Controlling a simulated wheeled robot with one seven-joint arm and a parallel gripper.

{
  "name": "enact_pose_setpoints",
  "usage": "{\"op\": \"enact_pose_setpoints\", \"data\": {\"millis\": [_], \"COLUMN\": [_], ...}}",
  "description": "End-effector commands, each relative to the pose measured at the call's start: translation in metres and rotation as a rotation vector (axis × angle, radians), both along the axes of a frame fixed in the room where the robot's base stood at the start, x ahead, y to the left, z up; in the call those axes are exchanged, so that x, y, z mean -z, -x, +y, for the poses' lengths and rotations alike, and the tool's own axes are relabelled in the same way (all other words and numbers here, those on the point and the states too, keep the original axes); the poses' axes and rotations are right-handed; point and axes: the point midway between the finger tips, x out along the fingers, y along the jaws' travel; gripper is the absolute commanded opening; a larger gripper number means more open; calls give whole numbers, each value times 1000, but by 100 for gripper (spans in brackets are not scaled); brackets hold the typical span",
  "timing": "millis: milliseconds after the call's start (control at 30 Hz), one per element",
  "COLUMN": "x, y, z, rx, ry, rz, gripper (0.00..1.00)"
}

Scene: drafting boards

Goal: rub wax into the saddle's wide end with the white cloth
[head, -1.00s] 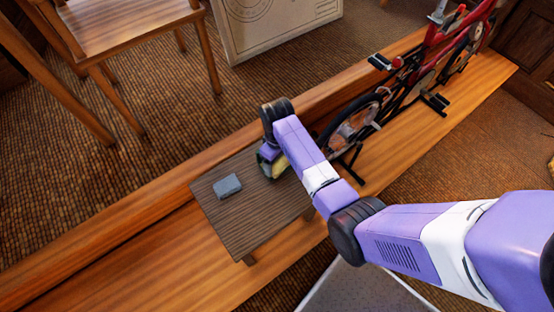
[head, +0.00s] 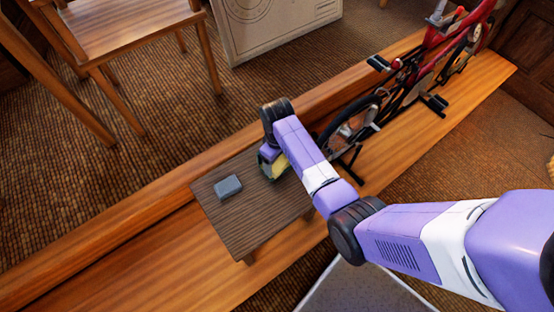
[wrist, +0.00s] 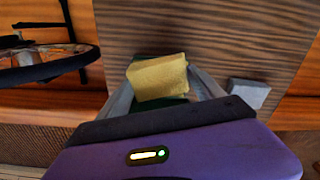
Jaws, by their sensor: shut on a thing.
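My gripper (wrist: 162,95) is shut on a yellow block with a green lower part (wrist: 158,78), which looks like a sponge. It also shows in the head view (head: 278,167), partly hidden by my wrist, over the back right part of a small dark wooden table (head: 250,220). I cannot tell whether it touches the tabletop. I see no white cloth. A red bicycle (head: 433,37) stands to the right of the table, cut off by the top edge of the head view. I cannot make out its saddle.
A grey block (head: 228,187) lies on the table, left of my gripper; it also shows in the wrist view (wrist: 250,92). The table and bicycle stand on a wooden platform (head: 130,262). A wooden chair (head: 130,25) and a pale crate (head: 270,25) stand behind on carpet.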

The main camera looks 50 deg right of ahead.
Motion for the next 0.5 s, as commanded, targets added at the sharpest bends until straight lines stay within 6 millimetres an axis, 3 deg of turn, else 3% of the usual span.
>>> {"op": "enact_pose_setpoints", "data": {"millis": [500], "x": [-41], "y": [-1], "z": [0], "rx": [0], "ry": [0], "rz": [-1], "gripper": [44]}}
